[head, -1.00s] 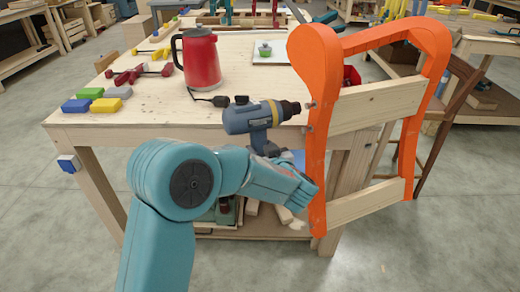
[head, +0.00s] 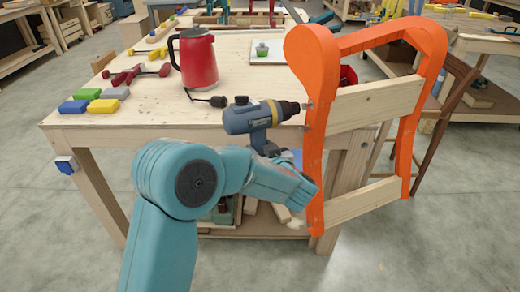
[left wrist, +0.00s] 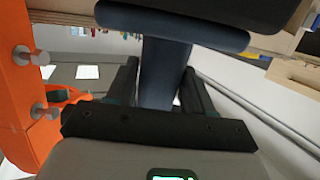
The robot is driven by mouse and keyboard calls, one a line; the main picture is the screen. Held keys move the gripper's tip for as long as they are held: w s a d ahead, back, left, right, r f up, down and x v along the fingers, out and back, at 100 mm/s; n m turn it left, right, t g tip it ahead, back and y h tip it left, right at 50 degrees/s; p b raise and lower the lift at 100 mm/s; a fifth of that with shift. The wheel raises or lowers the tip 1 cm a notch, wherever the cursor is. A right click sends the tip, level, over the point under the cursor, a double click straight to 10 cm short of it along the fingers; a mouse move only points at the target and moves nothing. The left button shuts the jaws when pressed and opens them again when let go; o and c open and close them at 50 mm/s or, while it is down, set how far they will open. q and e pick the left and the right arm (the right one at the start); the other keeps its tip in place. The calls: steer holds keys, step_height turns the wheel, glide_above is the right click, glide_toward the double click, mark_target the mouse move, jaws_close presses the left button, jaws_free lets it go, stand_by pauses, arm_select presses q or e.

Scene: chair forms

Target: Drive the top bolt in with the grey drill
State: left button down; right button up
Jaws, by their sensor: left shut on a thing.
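The drill (head: 250,117), grey-blue with a black chuck, is upright and points right at the orange chair frame (head: 313,70). My left gripper (left wrist: 160,88) is shut on its handle (left wrist: 165,75), which shows between two dark fingers in the left wrist view. In the head view my arm hides most of the grip. The top bolt (head: 308,104) sticks out of the chair's side post, level with the chuck tip; I cannot tell whether they touch. A lower bolt (head: 307,128) sticks out below it. Both bolt heads, upper (left wrist: 40,57) and lower (left wrist: 46,111), stand proud in the left wrist view.
A wooden workbench (head: 150,120) lies behind the drill, with a red kettle (head: 199,58), coloured blocks (head: 109,106) and red clamps (head: 133,74) on it. Pale slats (head: 372,104) cross the chair frame. A brown chair (head: 445,110) stands behind at right. The floor at front is clear.

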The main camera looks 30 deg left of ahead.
arm_select(q)
steer(key=shift+w+d+r+p, duration=0.1)
steer(key=shift+w+d+p, duration=0.5)
steer(key=shift+w+p, duration=0.25)
steer(key=shift+w+d+r+p, duration=0.1)
steer(key=shift+w+d+p, duration=0.45)
steer(key=shift+w+p, duration=0.25)
stand_by(3.6)
steer(key=shift+s, duration=0.1)
steer(key=shift+s+a+b, duration=0.15)
steer(key=shift+s+a, duration=0.75)
steer(key=shift+s, duration=0.3)
steer(key=shift+s+a+b, duration=0.15)
steer(key=shift+s+a, duration=0.75)
steer(key=shift+s, duration=0.3)
